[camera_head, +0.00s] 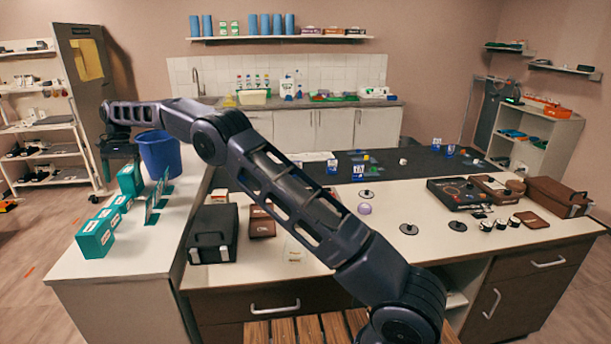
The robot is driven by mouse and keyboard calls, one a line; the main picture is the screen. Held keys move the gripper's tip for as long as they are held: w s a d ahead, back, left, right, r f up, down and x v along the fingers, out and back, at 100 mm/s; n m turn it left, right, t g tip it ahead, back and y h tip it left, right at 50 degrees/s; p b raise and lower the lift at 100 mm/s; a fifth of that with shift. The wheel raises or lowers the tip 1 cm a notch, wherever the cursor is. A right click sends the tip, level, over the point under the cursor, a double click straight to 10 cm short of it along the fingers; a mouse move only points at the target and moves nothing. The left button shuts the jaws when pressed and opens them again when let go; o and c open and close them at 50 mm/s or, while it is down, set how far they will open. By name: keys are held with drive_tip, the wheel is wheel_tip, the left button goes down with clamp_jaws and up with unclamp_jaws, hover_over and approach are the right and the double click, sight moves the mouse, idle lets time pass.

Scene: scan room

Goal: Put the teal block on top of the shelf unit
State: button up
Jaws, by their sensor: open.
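Several teal boxes with pale labels stand on the left white counter. They include a large front box (96,234), smaller ones (121,203) behind it, and an upright box (130,179) farther back. I cannot tell which is the teal block. A low, pale open shelf unit (571,137) stands at the far right, with an orange item on its top. A taller open rack (62,139) stands at the far left. My arm reaches from the lower middle to the upper left, above the counter's far end.
The central bench (330,255) holds a black case (213,232), a brown case (558,197) and small discs. Drawers and cupboards are below. Floor shows at left, between the rack and counter.

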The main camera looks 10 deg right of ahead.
drive_tip(key=w+d+r+t, duration=0.1)
drive_tip(key=w+d+r, duration=0.1)
drive_tip(key=d+r, duration=0.45)
drive_tip(key=w+d+r+y, duration=0.1)
drive_tip(key=w+d+r, duration=0.15)
drive_tip(key=d, duration=0.65)
drive_tip(key=w+d+r+t, duration=0.1)
drive_tip(key=d+r, duration=0.5)
drive_tip(key=d, duration=0.2)
drive_tip(key=s+d+r+t, duration=0.1)
drive_tip(key=s+d+r, duration=0.2)
drive_tip(key=d, duration=0.8)
drive_tip(key=s+d+r, duration=0.2)
drive_tip(key=d+r, duration=0.2)
drive_tip(key=d, duration=0.8)
drive_tip(key=s+d+f+t, duration=0.1)
drive_tip(key=s+d+t, duration=0.1)
drive_tip(key=s+d, duration=1.4)
drive_tip(key=s+d+f+t+h, duration=0.1)
drive_tip(key=s+d+f, duration=0.5)
drive_tip(key=s, duration=0.2)
drive_tip(key=s+d+f+t, duration=0.1)
drive_tip(key=s+d+f, duration=0.5)
drive_tip(key=s, duration=0.3)
drive_tip(key=shift+d+h, duration=0.4)
drive_tip(key=shift+d, duration=0.25)
